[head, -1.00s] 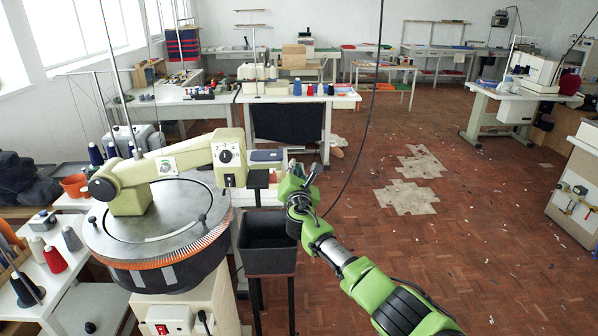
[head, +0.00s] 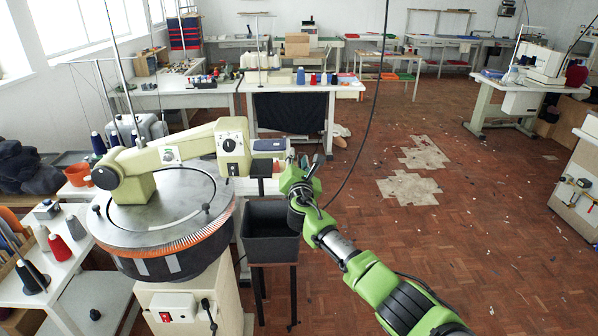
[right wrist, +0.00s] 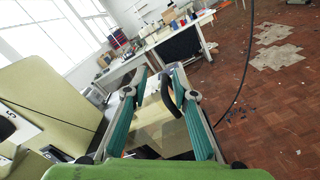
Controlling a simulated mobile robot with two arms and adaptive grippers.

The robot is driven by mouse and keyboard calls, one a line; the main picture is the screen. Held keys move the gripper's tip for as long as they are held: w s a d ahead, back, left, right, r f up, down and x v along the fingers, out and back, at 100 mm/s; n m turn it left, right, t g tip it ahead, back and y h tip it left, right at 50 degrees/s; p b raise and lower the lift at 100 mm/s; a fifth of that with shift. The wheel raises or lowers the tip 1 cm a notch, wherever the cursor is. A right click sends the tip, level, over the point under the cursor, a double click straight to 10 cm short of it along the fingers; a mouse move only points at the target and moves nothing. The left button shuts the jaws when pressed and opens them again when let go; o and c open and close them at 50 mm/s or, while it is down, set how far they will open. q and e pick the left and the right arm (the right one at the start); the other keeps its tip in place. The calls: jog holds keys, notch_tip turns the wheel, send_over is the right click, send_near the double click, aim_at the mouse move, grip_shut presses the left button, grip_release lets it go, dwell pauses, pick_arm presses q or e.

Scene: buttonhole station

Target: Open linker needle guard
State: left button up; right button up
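The cream linker (head: 140,164) stands at left in the head view, with a round metal dial (head: 165,212) and a head with a dark knob (head: 232,146). My right gripper (head: 300,165) is just right of that head. In the right wrist view its two green fingers (right wrist: 160,95) are apart. A curved black handle (right wrist: 174,101) shows between them, closer to the right finger; I cannot tell if they touch. A clear panel (right wrist: 158,128) lies behind the handle and looks like the needle guard; whether it is open or closed is unclear. My left gripper is not in view.
A black bin (head: 270,235) on a stand is below my right gripper. A side table with thread cones (head: 75,228) is at left. A table with a dark cloth (head: 290,118) stands behind. The wooden floor to the right is mostly clear, and a dark cable (head: 372,105) hangs there.

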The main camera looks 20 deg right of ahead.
jog(key=v, duration=1.1)
jog(key=shift+s+r, duration=0.2)
jog(key=shift+r, duration=0.05)
jog(key=shift+a, duration=0.15)
